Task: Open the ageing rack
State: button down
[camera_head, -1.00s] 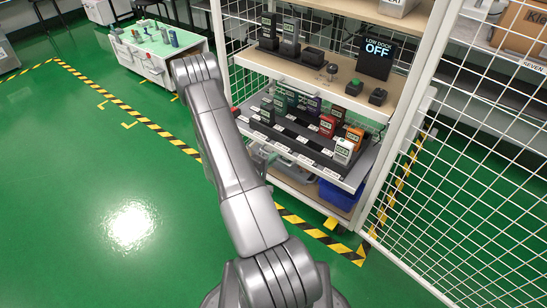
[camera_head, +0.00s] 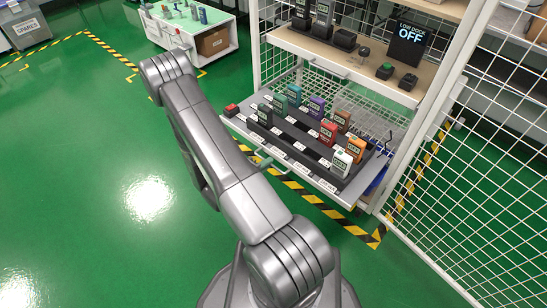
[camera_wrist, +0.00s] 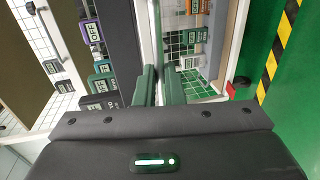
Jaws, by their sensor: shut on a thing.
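The ageing rack (camera_head: 318,182) is a sliding tray carrying several coloured testers in dark rows, with labels along its front edge. It stands well out from the white shelving frame, below the middle shelf. My gripper (camera_head: 263,163) is at the tray's front edge, mostly hidden behind my arm in the head view. In the wrist view, my gripper's green fingers (camera_wrist: 160,78) are closed on a thin pale bar (camera_wrist: 157,40) along the tray front, seemingly its handle.
A middle shelf (camera_head: 340,70) above the rack holds dark testers, buttons and a "LOW DOCK OFF" display (camera_head: 407,47). A white mesh panel (camera_head: 480,190) stands at right. A white bench (camera_head: 182,32) is behind. Green floor at left is clear.

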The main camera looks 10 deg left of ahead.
jog(key=shift+f+v, duration=0.2)
jog(key=shift+v, duration=0.8)
jog(key=c, duration=1.5)
grip_release()
jog(key=shift+c, duration=0.2)
jog(key=shift+s, duration=0.1)
jog(key=p+v, duration=0.2)
jog(key=v, duration=1.1)
jog(key=shift+s+a, duration=0.25)
jog(key=shift+s, duration=0.05)
